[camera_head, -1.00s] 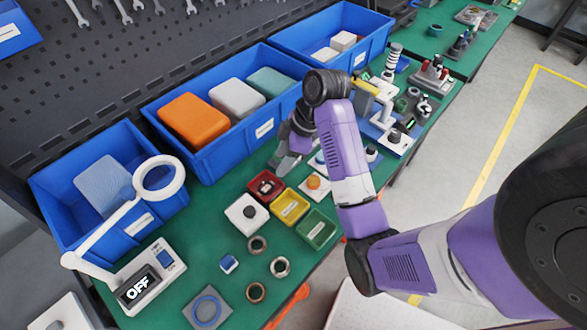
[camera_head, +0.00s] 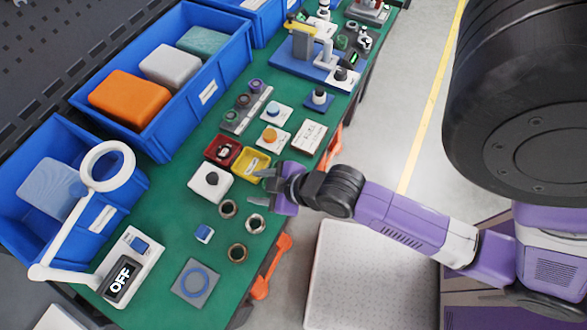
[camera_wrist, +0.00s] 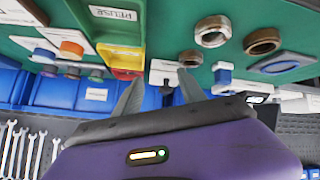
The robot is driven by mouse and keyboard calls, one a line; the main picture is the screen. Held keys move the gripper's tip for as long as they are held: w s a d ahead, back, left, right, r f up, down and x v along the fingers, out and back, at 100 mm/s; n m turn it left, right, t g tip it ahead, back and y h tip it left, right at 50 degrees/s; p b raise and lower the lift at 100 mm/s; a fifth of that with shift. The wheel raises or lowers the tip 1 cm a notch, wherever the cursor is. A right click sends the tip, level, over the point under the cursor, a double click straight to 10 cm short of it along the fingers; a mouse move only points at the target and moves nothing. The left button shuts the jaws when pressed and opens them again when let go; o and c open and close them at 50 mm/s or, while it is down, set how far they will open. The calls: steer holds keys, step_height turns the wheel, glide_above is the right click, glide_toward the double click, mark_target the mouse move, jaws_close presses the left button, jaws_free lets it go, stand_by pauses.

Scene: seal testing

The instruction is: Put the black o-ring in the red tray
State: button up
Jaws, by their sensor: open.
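The red tray (camera_head: 236,148) is on the green table, behind the yellow tray (camera_head: 262,160). A small dark and pale shape lies inside the red tray; I cannot tell if it is an o-ring. It also shows at a slant in the wrist view (camera_wrist: 124,75). I cannot make out the black o-ring for certain elsewhere. My gripper (camera_head: 261,188) is open and empty, fingers pointing left, at the table's front edge beside the yellow tray, covering the green tray in the head view.
Several metallic rings, one of them here (camera_head: 238,252), lie near the front edge. A white block with a black knob (camera_head: 211,180), a small blue block (camera_head: 203,233) and a blue-ringed grey plate (camera_head: 195,284) are nearby. Blue bins (camera_head: 150,144) line the back.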

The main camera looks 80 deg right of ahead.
steer(key=s+a+r+t, duration=0.1)
steer(key=s+a+r, duration=0.2)
steer(key=r, duration=0.2)
steer(key=s+a+r+m+t+y, duration=0.1)
steer(key=s+a+r+t, duration=0.1)
steer(key=r, duration=0.4)
steer(key=s+a+r+t+y, duration=0.1)
steer(key=s+a+r+t, duration=0.1)
steer(key=s+r, duration=0.3)
steer(key=shift+a+r, duration=0.15)
steer(key=shift+a, duration=0.75)
steer(key=shift+s, duration=0.1)
step_height(320, 180, down, 4)
steer(key=b, duration=0.3)
steer(key=shift+r+b, duration=0.15)
steer(key=shift+b, duration=0.2)
